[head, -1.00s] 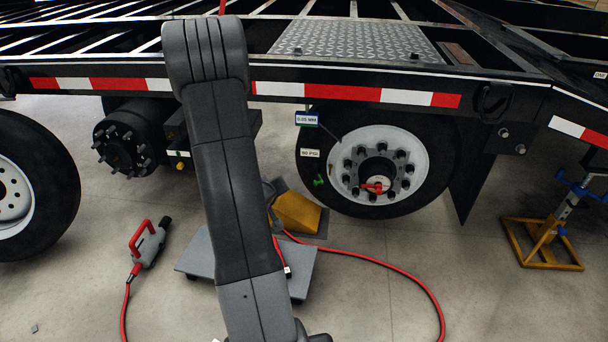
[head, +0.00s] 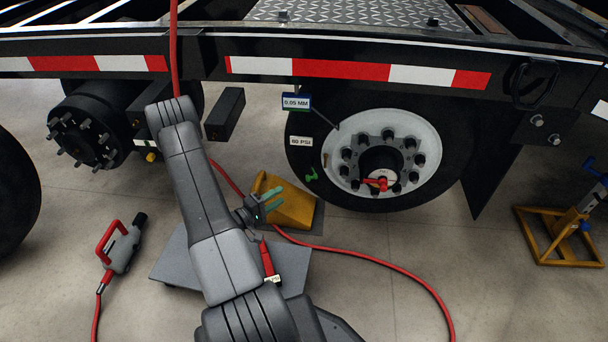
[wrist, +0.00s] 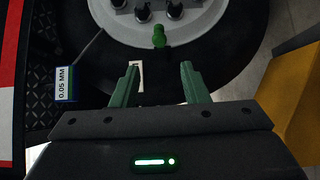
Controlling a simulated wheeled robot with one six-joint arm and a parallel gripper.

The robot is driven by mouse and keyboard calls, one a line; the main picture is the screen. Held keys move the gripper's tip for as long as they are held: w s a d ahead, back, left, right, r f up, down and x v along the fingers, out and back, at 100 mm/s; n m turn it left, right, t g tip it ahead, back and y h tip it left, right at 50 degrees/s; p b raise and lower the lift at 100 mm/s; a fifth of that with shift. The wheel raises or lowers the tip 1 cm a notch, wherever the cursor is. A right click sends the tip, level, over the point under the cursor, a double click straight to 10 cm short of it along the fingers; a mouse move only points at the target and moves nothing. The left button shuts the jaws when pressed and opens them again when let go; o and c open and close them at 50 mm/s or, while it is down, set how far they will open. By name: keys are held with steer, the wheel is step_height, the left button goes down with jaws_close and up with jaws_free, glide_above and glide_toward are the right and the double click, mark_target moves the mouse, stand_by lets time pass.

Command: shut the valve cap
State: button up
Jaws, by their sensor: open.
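The small green valve cap (head: 311,174) is on the dark tire (head: 300,118), at the left of the white wheel rim. My gripper (head: 278,198) is open and empty, with green fingers, in front of the yellow wheel chock and lower left of the cap. Both fingers (wrist: 160,68) show apart in the wrist view, not touching the cap.
A yellow chock (head: 296,207) sits by the tire. A red hose (head: 400,277) crosses the floor. A red-grey tool (head: 119,248) lies left. A yellow jack stand (head: 560,240) is right.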

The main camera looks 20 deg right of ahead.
mark_target(308, 179)
steer(key=b+x, duration=0.3)
steer(key=x, duration=1)
steer(key=shift+w+d, duration=0.1)
steer(key=shift+d, duration=0.15)
steer(key=shift+c, duration=0.2)
jaws_close()
